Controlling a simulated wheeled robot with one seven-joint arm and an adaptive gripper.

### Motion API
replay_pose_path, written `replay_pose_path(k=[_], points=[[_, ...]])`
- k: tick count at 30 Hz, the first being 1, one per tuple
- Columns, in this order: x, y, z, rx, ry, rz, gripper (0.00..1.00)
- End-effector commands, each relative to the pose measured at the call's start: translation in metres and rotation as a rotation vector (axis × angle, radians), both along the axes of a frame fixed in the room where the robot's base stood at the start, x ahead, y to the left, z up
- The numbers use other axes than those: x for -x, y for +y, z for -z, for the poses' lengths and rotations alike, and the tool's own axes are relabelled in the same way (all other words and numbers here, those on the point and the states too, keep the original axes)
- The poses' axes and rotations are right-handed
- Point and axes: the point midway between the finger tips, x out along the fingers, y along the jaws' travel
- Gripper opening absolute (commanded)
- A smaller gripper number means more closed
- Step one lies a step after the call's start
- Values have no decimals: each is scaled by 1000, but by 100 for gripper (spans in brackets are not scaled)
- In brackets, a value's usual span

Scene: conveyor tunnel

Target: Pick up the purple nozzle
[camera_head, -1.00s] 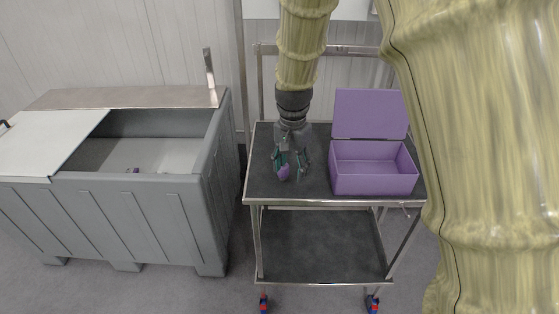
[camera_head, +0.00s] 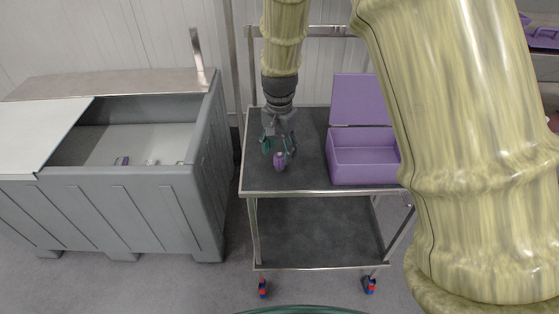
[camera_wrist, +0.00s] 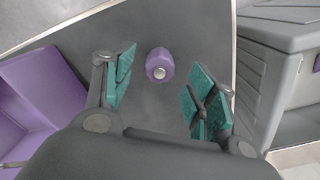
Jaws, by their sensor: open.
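The purple nozzle (camera_head: 280,161) stands upright on the dark top of the cart, left of the purple box. In the wrist view the nozzle (camera_wrist: 159,65) shows from above, with a pale round tip. My gripper (camera_head: 279,146) is above the cart top, just over and behind the nozzle in the head view. In the wrist view my gripper (camera_wrist: 158,92) has its teal-padded fingers spread wide. The nozzle appears in the gap between them, a little beyond the fingertips, and neither finger touches it.
An open purple box (camera_head: 362,171) with its lid raised stands on the right of the cart (camera_head: 258,178). A grey bin (camera_head: 125,205) with a partly open cover stands to the left, with a few small items inside. The cart top's left side is clear.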

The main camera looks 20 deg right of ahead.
Motion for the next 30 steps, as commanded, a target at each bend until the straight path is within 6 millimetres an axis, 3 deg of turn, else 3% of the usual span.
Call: replay_pose_path(k=[15,26,27,30], points=[[0,0,44,0,1,1,57],[-1,0,51,-1,-1,0,57],[-1,0,51,0,0,0,55],[-1,0,51,0,0,0,37]])
